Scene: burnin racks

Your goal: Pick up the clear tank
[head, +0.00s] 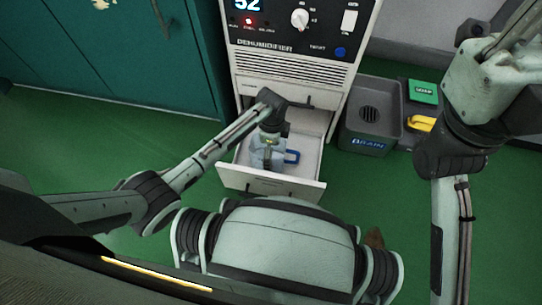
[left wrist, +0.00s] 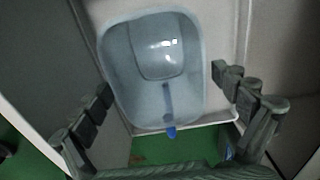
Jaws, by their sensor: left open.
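The clear tank (left wrist: 150,100) sits inside the pulled-out drawer (head: 232,180) at the bottom of the dehumidifier (head: 290,68). In the head view my left gripper and wrist cover much of the tank; its blue handle (head: 293,156) shows to the right of them. My left gripper (left wrist: 160,82) is open above the tank. In the left wrist view its fingers stand on either side of the tank, with a visible gap on the right. Whether the left finger touches it I cannot tell. My right arm is raised at the right, with its gripper out of view.
A grey drain box (head: 368,118) marked "DRAIN" stands on the green floor right of the dehumidifier. Near it are a yellow handle (head: 421,123) and a green soap box (head: 423,92). A teal cabinet (head: 130,60) stands at the left. The floor left of the drawer is clear.

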